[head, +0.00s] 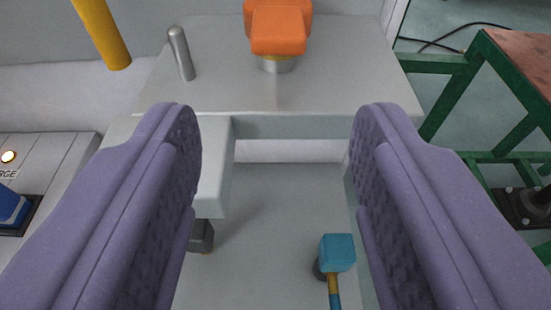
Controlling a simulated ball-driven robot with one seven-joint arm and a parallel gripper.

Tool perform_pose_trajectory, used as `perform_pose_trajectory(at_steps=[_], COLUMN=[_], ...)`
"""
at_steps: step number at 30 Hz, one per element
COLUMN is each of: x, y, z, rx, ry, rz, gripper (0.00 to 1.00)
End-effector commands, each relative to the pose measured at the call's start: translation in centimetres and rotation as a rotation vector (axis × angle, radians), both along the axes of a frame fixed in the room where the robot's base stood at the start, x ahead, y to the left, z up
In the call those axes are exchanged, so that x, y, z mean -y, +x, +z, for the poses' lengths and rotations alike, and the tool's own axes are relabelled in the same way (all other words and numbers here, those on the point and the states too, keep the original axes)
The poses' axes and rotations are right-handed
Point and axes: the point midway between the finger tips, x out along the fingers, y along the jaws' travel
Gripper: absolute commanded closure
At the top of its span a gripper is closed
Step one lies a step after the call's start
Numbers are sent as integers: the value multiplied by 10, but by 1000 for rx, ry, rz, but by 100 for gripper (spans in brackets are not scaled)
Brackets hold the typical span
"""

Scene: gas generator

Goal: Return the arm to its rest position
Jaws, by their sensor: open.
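My gripper (275,135) shows large in the head view, with one purple padded finger on each side. The fingers stand wide apart and nothing is held between them. Through the gap I see a grey metal surface (330,92) and, lower down, a grey floor area. An orange block-like part (280,30) sits on a short silver cylinder beyond the fingertips, apart from them. The rest of my arm is not in view.
A silver peg (181,54) and a yellow bar (102,33) are at upper left. A blue block-headed part (337,252) is below, near the right finger. A green frame table (500,90) stands at right. A panel with a lit button (8,157) is at left.

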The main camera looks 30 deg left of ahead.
Motion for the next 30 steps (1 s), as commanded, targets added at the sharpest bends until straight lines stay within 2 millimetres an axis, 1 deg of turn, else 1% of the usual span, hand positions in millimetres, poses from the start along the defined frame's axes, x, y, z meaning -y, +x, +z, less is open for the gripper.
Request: perform_pose_trajectory(at_steps=[11,14,16,17,18,20,21,23,24,26,27,29,30], x=[0,5,15,21,29,43,52,63,69,76,79,82,84], y=[0,7,21,28,38,49,54,54,51,40,29,7,-11], z=[0,12,37,53,79,126,161,216,253,307,342,393,425], rx=[0,7,17,23,30,43,48,57,63,68,70,71,70], ry=[-2,-32,-89,-119,-162,-223,-257,-288,-300,-301,-293,-270,-247], rz=[-1,-17,-54,-76,-115,-184,-235,-310,-358,-424,-465,-517,-547], gripper=[47,47,47,47,47,47,47,47,47,47,47,47,47])
